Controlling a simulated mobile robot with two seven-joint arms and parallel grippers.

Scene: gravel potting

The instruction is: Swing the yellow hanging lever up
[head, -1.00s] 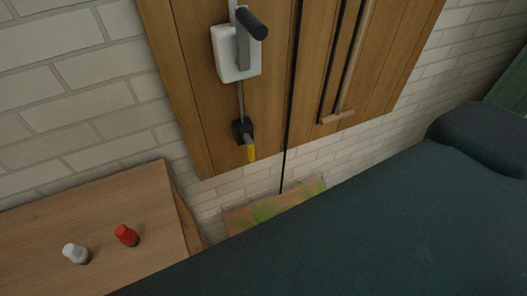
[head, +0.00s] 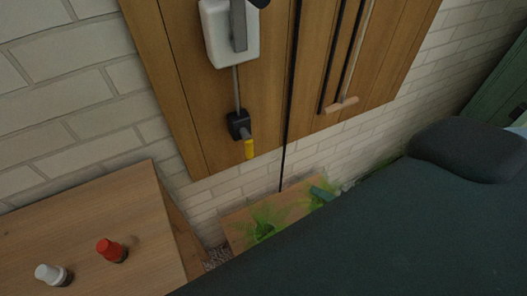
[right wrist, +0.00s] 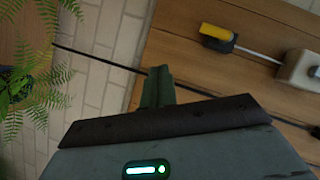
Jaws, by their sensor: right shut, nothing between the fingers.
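The yellow hanging lever (head: 249,149) points down from a small black block (head: 238,124) low on the wooden cabinet door. In the right wrist view the yellow lever (right wrist: 214,31) is at the upper right. My left gripper is out of view.
A white plate with a grey handle (head: 234,32) is above the lever, joined by a thin rod. A green plant (head: 263,226) sits on a low wooden surface below. A wooden table (head: 90,225) at left holds a red bottle (head: 111,250) and a white bottle (head: 52,274).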

